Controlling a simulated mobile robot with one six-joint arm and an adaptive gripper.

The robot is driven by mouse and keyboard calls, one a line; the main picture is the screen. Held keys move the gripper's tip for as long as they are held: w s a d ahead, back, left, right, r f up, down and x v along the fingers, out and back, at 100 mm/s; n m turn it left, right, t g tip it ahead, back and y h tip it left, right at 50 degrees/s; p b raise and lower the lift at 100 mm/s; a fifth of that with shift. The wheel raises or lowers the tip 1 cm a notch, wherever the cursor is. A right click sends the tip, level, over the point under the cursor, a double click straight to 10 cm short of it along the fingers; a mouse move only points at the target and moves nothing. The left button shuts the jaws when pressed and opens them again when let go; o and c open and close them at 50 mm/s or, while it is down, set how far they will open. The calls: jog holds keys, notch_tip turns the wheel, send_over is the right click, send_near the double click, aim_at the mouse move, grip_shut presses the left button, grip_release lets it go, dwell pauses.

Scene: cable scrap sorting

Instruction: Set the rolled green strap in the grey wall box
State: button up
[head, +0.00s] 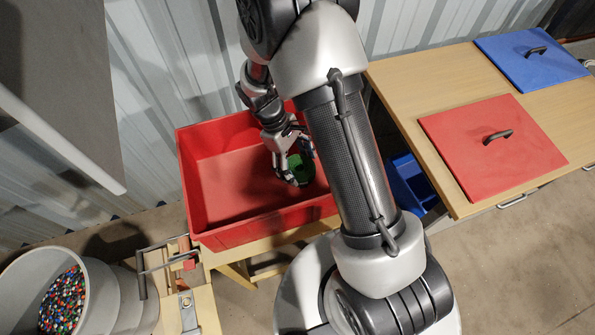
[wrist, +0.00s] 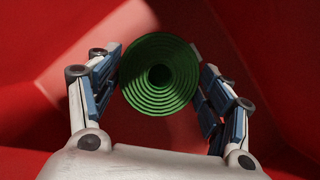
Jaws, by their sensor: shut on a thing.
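The rolled green strap (head: 298,164) is inside the red bin (head: 214,242), toward its right end. In the wrist view the strap (wrist: 160,103) is a round coil with several rings and a dark centre hole. My gripper (head: 296,174) is shut on it, with one blue-padded finger on each side of the coil. The red bin's walls surround the gripper and strap. I cannot tell whether the strap touches the bin floor.
A wooden bench (head: 405,95) at the right bears a red lid (head: 470,155) and a blue lid (head: 510,55) with handles. A blue bin (head: 410,185) is low beside it. A grey tub (head: 105,295) with coloured pellets (head: 62,302) stands lower left. Corrugated wall rises behind.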

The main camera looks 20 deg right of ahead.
aim_at(294, 165)
jog(key=shift+f+b, duration=0.4)
jog(key=shift+f, duration=1.45)
jog(key=shift+f, duration=0.2)
jog(key=o, duration=1.2)
